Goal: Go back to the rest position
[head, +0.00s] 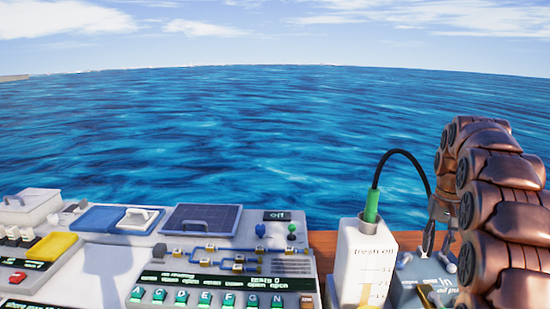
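My copper-coloured segmented arm rises along the right edge of the head view and bends over at its top. My gripper (438,242) points down above the blue-grey box (408,276) at the lower right. Its two dark fingers look spread apart, with nothing clearly seen between them. A black cable (397,153) arcs from a green plug (371,206) on the white bottle (362,262) and passes behind or beside my gripper. Whether it touches my gripper cannot be told.
A grey control panel (90,262) with lettered green switches, a dark solar-like plate (203,219), a blue lid (100,219) and a yellow lid (53,246) fills the lower left. A brown wooden edge (323,241) lies behind the bottle. Open sea and sky lie beyond.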

